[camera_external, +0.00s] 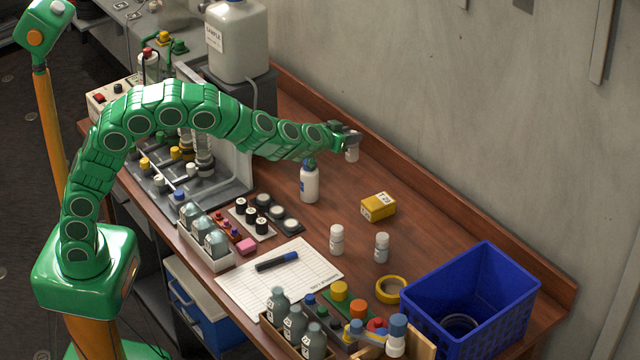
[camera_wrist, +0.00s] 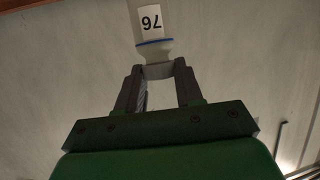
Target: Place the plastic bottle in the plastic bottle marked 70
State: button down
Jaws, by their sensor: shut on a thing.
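My gripper (camera_external: 350,138) is at the end of the outstretched green arm, above the back part of the table. It is shut on a small white plastic bottle (camera_external: 352,154), which hangs below the fingers. In the wrist view, my gripper (camera_wrist: 158,72) has its fingers at the bottle's near end. Two small white bottles stand upright on the table, one at left (camera_external: 337,240) and one at right (camera_external: 381,248). Their marks are too small to read.
A white bottle with a blue top (camera_external: 309,184) stands under the arm. A yellow box (camera_external: 378,207), a tape roll (camera_external: 390,289) and a blue crate (camera_external: 470,300) are on the table. A paper sheet (camera_external: 300,285) bears a marker. The table's back right is clear.

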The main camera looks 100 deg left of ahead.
jog(key=d+f+v, duration=0.1)
jog(key=f+v, duration=0.2)
jog(key=v, duration=1)
jog(key=s+d+f+v, duration=0.1)
jog(key=f+v, duration=0.2)
jog(key=v, duration=1.1)
jog(key=shift+m+h, duration=0.3)
jog(key=shift+m, duration=0.1)
jog(key=shift+w+a+f, duration=0.6)
jog(key=shift+w+f, duration=1.55)
jog(key=shift+w, duration=0.15)
jog(key=shift+w+a+f, duration=0.55)
jog(key=shift+w+f, duration=1.6)
jog(key=shift+w, duration=0.15)
jog(key=shift+w+a+f, duration=0.6)
jog(key=shift+w+f, duration=1.5)
jog(key=shift+w, duration=0.2)
jog(key=shift+f, duration=0.1)
jog(key=c, duration=0.7)
grip_release()
jog(key=shift+c, duration=0.2)
